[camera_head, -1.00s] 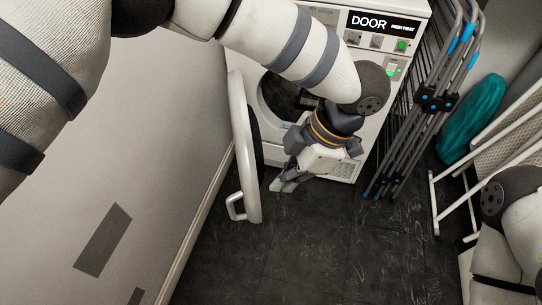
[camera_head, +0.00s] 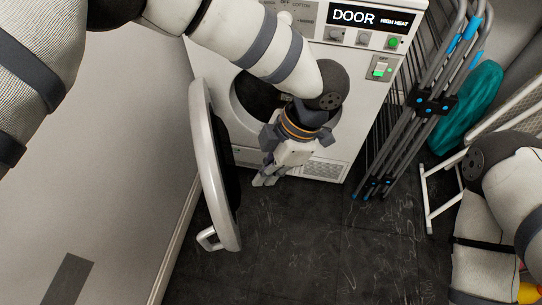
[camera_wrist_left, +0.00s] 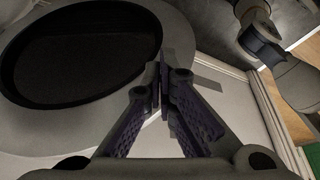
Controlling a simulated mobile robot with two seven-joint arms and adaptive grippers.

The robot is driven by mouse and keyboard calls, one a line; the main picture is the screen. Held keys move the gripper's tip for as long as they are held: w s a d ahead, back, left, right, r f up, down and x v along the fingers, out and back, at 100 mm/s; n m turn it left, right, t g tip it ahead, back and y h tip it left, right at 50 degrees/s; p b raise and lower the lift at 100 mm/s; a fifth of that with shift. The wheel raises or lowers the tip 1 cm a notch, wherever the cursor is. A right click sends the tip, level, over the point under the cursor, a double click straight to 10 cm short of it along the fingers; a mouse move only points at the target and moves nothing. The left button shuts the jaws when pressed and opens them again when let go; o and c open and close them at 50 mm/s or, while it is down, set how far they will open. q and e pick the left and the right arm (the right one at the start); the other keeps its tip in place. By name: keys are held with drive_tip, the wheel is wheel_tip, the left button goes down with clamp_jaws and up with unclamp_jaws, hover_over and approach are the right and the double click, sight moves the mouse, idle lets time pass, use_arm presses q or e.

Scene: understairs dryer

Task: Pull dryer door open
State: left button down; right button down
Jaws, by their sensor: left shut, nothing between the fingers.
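The white dryer (camera_head: 350,80) stands at the top middle of the head view, with its round opening (camera_head: 248,98) showing partly behind my left arm. Its door (camera_head: 213,160) is swung wide open to the left, seen nearly edge-on, with a handle (camera_head: 208,240) at its lower end. My left gripper (camera_head: 264,181) is shut and empty, pointing down in front of the dryer, to the right of the door and apart from the handle. In the left wrist view, the fingers (camera_wrist_left: 160,85) meet in front of a round dark panel with a pale rim (camera_wrist_left: 80,55). My right gripper is out of view.
A folded grey rack (camera_head: 430,105) with blue joints leans right of the dryer. A teal bundle (camera_head: 470,105) and a white-framed item (camera_head: 432,200) stand beyond it. A wall (camera_head: 120,170) lies close left of the door. Dark floor (camera_head: 310,240) in front is clear.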

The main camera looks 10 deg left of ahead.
sight(213, 162)
use_arm(q)
drive_tip(key=s+a+f, duration=0.2)
drive_tip(key=a+f, duration=0.1)
drive_tip(key=a, duration=0.2)
drive_tip(key=shift+p, duration=0.4)
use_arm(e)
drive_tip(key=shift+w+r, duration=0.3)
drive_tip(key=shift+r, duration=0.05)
use_arm(q)
drive_tip(key=shift+f, duration=0.1)
